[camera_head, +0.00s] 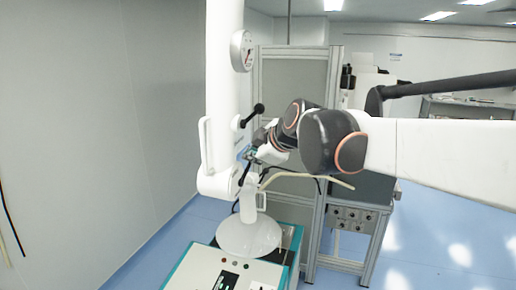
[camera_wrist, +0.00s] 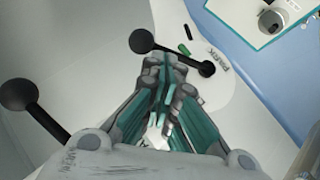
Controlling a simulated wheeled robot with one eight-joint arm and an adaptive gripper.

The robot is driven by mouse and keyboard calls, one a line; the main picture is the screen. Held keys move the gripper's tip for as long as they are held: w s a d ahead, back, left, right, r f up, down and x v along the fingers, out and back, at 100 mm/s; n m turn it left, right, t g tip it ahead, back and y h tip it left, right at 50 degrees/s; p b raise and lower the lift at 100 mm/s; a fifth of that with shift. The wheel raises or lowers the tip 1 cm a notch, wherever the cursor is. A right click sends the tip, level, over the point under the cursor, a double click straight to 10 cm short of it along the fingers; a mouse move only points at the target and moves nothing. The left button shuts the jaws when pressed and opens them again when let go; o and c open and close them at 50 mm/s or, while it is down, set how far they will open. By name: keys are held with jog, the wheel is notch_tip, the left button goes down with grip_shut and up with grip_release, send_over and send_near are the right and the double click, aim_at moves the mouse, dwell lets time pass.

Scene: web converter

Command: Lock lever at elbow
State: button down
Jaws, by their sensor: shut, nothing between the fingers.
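A white upright machine column (camera_head: 222,80) stands left of centre in the head view. An upper black lever (camera_head: 251,115) with a round knob sticks out of its side, and a lower black lever (camera_head: 243,174) slants down beside the elbow housing (camera_head: 213,183). My gripper (camera_head: 250,153) is close to the housing, between these levers. In the wrist view my gripper (camera_wrist: 167,62) is shut and empty. Its tips are at the rod of a black ball-ended lever (camera_wrist: 178,53) on a white plate; I cannot tell if they touch. Another black ball-ended lever (camera_wrist: 17,94) lies left, partly hidden.
A round gauge (camera_head: 242,50) sits high on the column. A white round base (camera_head: 249,237) stands below on a teal-edged cabinet (camera_head: 225,272). A metal-framed cabinet (camera_head: 320,200) is behind my arm.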

aim_at(250, 166)
jog(key=shift+x, duration=1.05)
jog(key=shift+w+d+f+m+g+b, duration=0.25)
jog(key=shift+w+f+m+g+b, duration=0.15)
jog(key=shift+w+g, duration=0.25)
